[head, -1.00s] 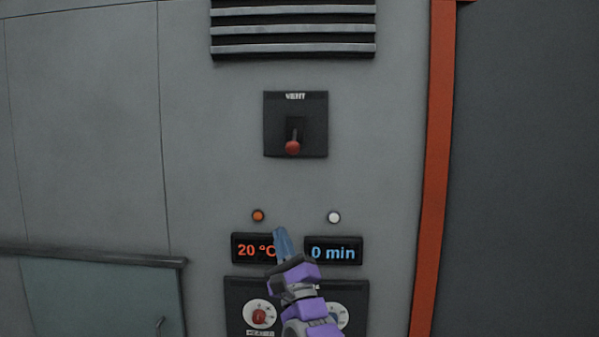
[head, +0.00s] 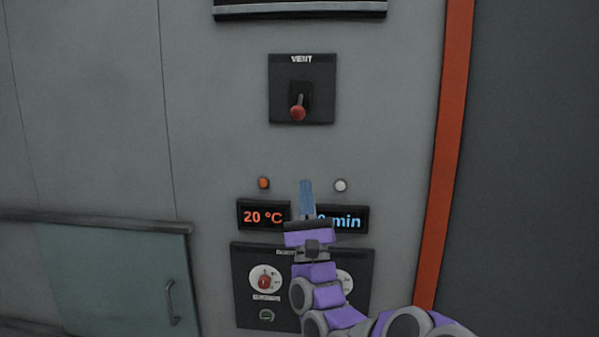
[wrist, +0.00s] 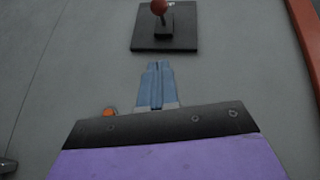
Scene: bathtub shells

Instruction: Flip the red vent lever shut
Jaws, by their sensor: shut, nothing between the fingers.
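The red vent lever (head: 298,112) is a red ball on a short stem, on a black plate marked VENT (head: 318,70). In the head view the ball hangs at the lower part of the plate. In the wrist view the red ball (wrist: 159,6) and the plate (wrist: 185,42) show at the top, beyond the fingertips. My gripper (head: 306,183) has its blue fingers pressed together and empty. It points up, below the lever and apart from it. It also shows in the wrist view (wrist: 157,66).
An orange light (head: 264,183) and a white light (head: 341,185) flank my fingertips. The 20 °C display (head: 263,216) and a partly covered minute display (head: 350,219) sit below them. A dial panel (head: 245,305) is lower. An orange strip (head: 452,130) runs at right. The wall around the lever is clear.

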